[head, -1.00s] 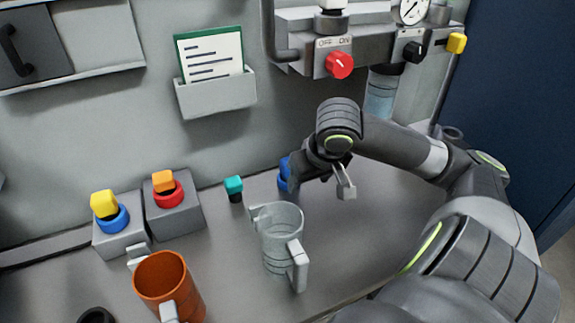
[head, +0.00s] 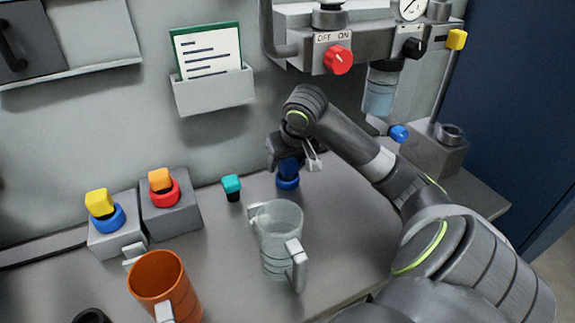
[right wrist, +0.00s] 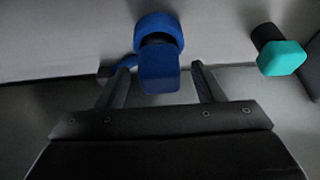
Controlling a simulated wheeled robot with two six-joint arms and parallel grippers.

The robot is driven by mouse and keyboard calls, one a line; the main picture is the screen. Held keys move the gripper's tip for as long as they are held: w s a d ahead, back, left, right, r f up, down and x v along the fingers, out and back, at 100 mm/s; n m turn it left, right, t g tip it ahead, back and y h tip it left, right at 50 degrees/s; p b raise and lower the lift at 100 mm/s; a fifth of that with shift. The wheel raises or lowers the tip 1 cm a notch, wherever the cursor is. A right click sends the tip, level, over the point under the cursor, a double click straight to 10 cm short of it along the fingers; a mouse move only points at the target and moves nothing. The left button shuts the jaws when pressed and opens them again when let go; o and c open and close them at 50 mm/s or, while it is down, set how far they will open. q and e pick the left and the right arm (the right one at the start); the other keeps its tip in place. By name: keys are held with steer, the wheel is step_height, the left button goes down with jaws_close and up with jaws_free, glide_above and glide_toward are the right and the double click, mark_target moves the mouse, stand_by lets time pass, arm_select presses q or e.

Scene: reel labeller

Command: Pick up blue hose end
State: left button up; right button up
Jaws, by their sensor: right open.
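The blue hose end (head: 289,168) has a dark blue block-shaped head and a blue collar. It stands upright on the bench against the back wall, partly hidden by my right gripper (head: 294,158). In the right wrist view, the blue head (right wrist: 159,70) lies between the two spread fingers of my right gripper (right wrist: 161,70), with a gap showing on each side. The round blue collar (right wrist: 158,32) is beyond the fingertips. My right gripper is open. My left gripper is not in view.
A teal-headed piece (head: 232,186) stands just left of the hose end. A clear jug (head: 279,240) and an orange mug (head: 163,284) stand nearer the front. Grey blocks carry yellow (head: 100,202) and orange (head: 161,180) pieces. A brighter blue knob (head: 399,133) shows at right.

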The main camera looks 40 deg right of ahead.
steer(key=shift+f, duration=0.1)
steer(key=c, duration=1.1)
